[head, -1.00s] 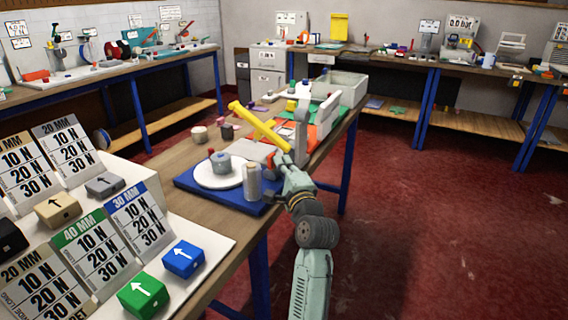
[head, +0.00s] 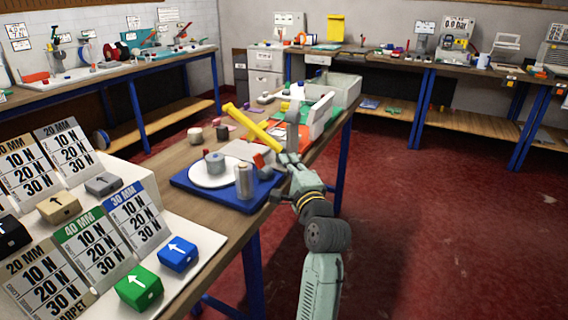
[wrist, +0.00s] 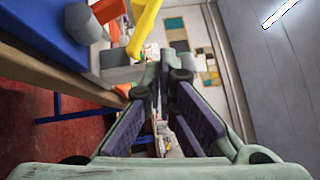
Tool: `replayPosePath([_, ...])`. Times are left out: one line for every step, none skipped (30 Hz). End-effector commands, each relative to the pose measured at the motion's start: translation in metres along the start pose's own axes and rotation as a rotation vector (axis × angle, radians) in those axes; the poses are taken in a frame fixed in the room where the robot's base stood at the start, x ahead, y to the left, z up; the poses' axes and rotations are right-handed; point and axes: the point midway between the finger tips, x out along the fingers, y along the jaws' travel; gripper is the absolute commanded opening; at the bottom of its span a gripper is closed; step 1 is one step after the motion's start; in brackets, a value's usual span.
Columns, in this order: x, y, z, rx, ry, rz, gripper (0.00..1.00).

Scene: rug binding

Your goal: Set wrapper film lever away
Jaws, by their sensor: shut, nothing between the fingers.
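A long yellow lever (head: 253,127) slants over the workbench in the head view, with its far end raised to the left and its near end low beside a grey post (head: 292,131). I take it for the wrapper film lever. In the wrist view the yellow lever (wrist: 145,25) shows at the top, left of the fingers. My gripper (head: 284,160) is at the bench edge, close to the lever's near end. I cannot tell whether they touch. In the wrist view my gripper (wrist: 163,85) has its fingers together, with nothing held.
A blue base (head: 230,196) carries a white disc with a grey spool and a pale thread cone (head: 243,181) near my arm. White panels (head: 320,115) and an orange sheet stand behind the gripper. Colored blocks and label cards are at front left. The red floor at right is clear.

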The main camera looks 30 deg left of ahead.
Motion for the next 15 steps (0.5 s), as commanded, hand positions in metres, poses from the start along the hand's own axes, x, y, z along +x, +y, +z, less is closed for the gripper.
replayPosePath([-0.011,-0.001,0.001,-0.002,0.001,-0.001,0.00])
replayPosePath([-0.017,-0.004,0.002,-0.002,0.000,-0.001,0.00])
replayPosePath([-0.024,-0.008,0.002,-0.002,0.001,-0.002,0.00])
replayPosePath([-0.029,-0.010,0.003,-0.002,0.001,-0.001,0.00])
replayPosePath([-0.034,-0.012,0.003,-0.002,0.001,-0.001,0.00])
replayPosePath([-0.039,-0.015,0.003,-0.001,0.001,0.000,0.00])
replayPosePath([-0.042,-0.017,0.004,-0.001,0.001,0.000,0.00])
replayPosePath([-0.045,-0.018,0.004,-0.001,0.000,0.000,0.00])
replayPosePath([-0.048,-0.019,0.005,-0.001,0.000,0.001,0.00])
replayPosePath([-0.050,-0.020,0.005,0.000,0.000,0.002,0.00])
replayPosePath([-0.052,-0.021,0.005,0.000,-0.001,0.001,0.00])
replayPosePath([-0.053,-0.022,0.006,0.001,0.000,0.001,0.00])
replayPosePath([-0.054,-0.022,0.006,0.001,0.000,0.002,0.00])
replayPosePath([-0.055,-0.023,0.006,0.001,0.000,0.002,0.00])
replayPosePath([-0.055,-0.023,0.006,0.001,0.000,0.002,0.00])
